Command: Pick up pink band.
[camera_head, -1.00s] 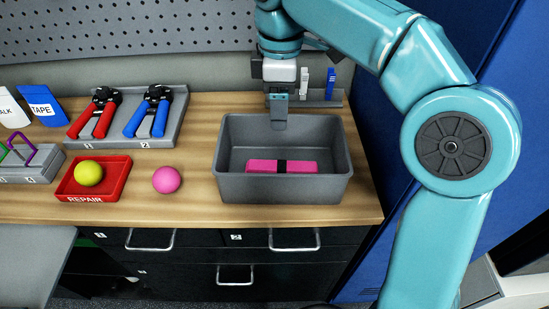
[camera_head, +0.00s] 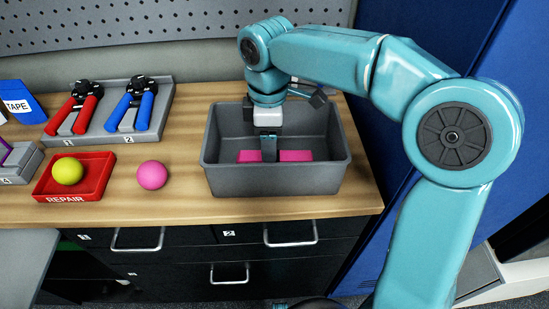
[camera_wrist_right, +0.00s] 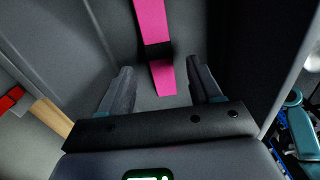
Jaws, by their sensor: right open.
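The pink band (camera_head: 295,156) lies on the floor of the grey bin (camera_head: 275,181). Its dark middle section is hidden behind my right gripper (camera_head: 269,152) in the head view. The right gripper is down inside the bin, in line with the band's middle. In the right wrist view, the right gripper (camera_wrist_right: 162,88) is open, and the pink band (camera_wrist_right: 151,20) with its black centre runs between the two fingers without visible contact. I cannot tell the exact height of the fingertips above the bin floor. My left gripper is not in view.
The bin walls stand close around the gripper. Left of the bin are a pink ball (camera_head: 152,175), a red repair tray (camera_head: 99,186) with a yellow ball (camera_head: 67,171), and a grey tool tray (camera_head: 108,126) with red and blue pliers. A pegboard (camera_head: 180,22) is behind.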

